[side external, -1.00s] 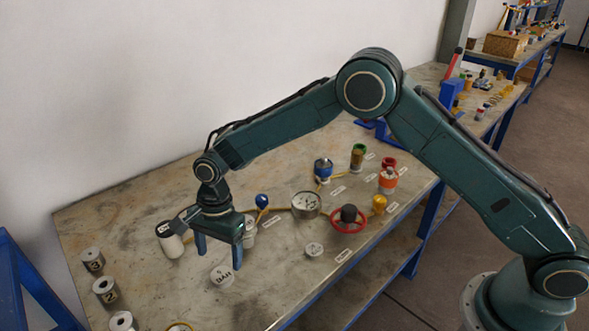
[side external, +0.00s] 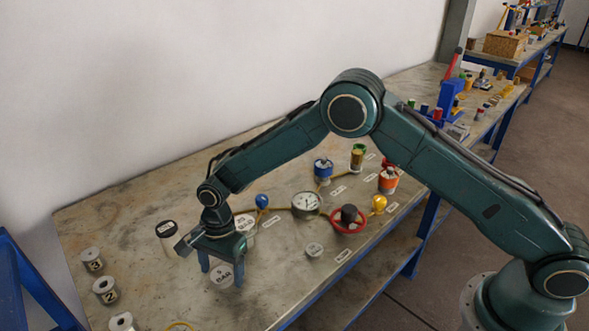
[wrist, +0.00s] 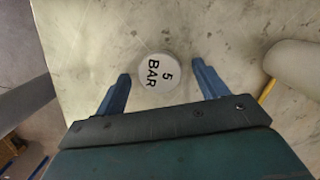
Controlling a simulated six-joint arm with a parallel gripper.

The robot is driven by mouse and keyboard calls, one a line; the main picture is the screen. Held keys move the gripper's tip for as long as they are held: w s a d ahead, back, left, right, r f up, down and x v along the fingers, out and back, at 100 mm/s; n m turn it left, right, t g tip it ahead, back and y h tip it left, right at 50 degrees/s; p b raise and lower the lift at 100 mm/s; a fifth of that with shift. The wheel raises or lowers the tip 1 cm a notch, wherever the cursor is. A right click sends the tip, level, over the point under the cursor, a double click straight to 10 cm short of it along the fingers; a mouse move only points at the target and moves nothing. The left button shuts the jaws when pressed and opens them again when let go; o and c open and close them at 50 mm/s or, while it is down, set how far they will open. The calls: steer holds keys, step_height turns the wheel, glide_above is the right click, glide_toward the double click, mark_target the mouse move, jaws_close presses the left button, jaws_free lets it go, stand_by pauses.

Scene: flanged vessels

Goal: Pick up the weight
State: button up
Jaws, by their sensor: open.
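The weight, a white round piece marked "5 BAR" (side external: 225,277), stands on the worktop below my gripper (side external: 223,270). In the wrist view, the weight's top (wrist: 157,72) lies between the two blue fingertips, with gaps on both sides. My gripper (wrist: 161,71) is open, points down and holds nothing. In the side view, the fingers partly cover the weight. How far the fingertips are above the worktop is hard to tell.
A white cylinder with a dark top (side external: 167,231) and another lettered one (side external: 246,222) stand close behind my gripper. Numbered cylinders (side external: 105,290) line the left. A gauge (side external: 306,204), red handwheel (side external: 348,220) and small white disc (side external: 314,250) are to the right.

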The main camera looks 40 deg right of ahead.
mark_target(222, 274)
steer(key=c, duration=1.1)
steer(key=shift+r, duration=0.1)
step_height(222, 274, up, 20)
stand_by(0.4)
stand_by(0.4)
